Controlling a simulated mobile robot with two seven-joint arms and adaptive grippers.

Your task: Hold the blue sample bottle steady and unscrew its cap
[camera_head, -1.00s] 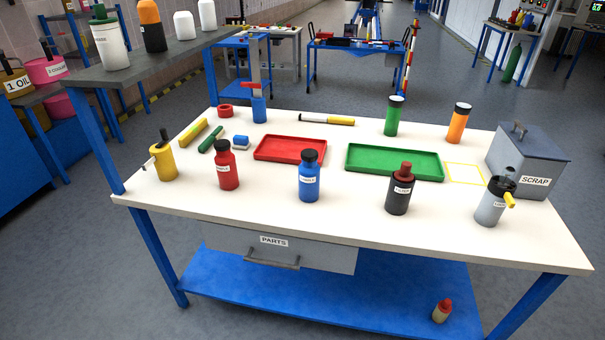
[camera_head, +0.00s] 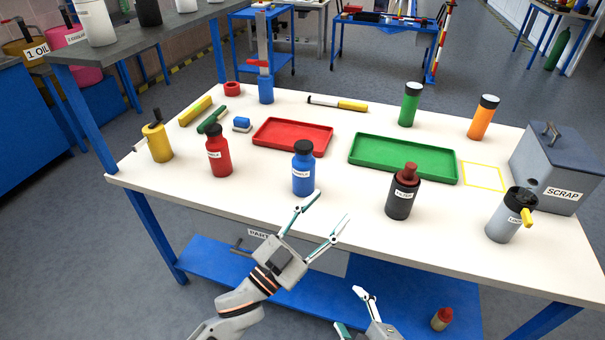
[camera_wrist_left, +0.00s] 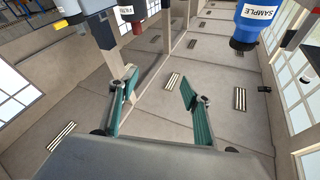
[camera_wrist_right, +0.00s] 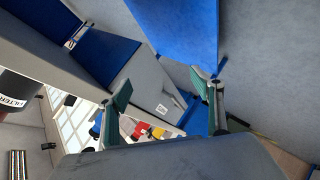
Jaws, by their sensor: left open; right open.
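The blue sample bottle (camera_head: 303,172) stands upright on the white table near its front edge, with its black cap (camera_head: 303,147) on top. It also shows at the top right of the left wrist view, labelled SAMPLE (camera_wrist_left: 256,20). My left gripper (camera_head: 328,218) is open and empty at the front edge of the table, just in front of and below the bottle, not touching it. My right gripper (camera_head: 350,310) is open and empty, lower down in front of the table, partly cut off by the bottom of the head view.
A red bottle (camera_head: 219,158) stands left of the blue one, and a dark bottle (camera_head: 403,193) stands to its right. Behind lie a red tray (camera_head: 325,148) and a green tray (camera_head: 440,180). A grey scrap box (camera_head: 560,175) stands at the right end.

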